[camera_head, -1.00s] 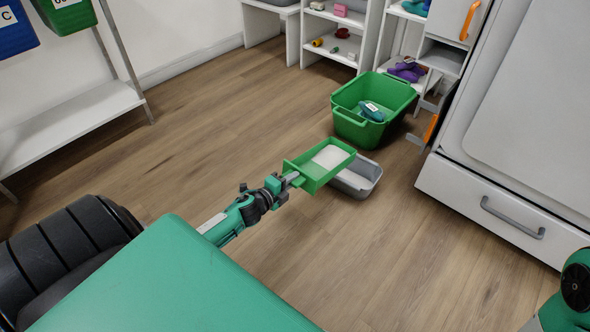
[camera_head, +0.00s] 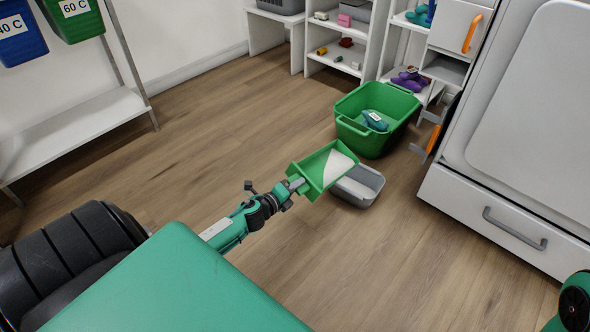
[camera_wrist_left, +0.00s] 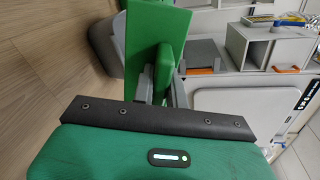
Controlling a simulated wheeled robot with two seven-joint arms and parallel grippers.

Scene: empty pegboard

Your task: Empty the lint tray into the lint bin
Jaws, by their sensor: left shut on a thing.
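The green lint tray (camera_head: 313,170) is held tilted in the middle of the head view, with pale lint (camera_head: 338,172) gathered along its right, lower side. My left gripper (camera_head: 297,185) is shut on the tray's near end. The grey lint bin (camera_head: 372,199) stands on the floor, below and just right of the tray, which partly hides it. I cannot tell whether the pale area inside the bin is lint. The left wrist view shows the tray (camera_wrist_left: 157,45) turned on edge in the fingers, with the grey bin (camera_wrist_left: 105,45) behind it. My right gripper is out of view.
A green basket (camera_head: 350,128) with a teal item (camera_head: 375,120) stands behind the bin. A white machine with a drawer (camera_head: 480,215) is at the right, and shelves (camera_head: 335,62) with small objects are at the back. The wooden floor left of the tray is clear.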

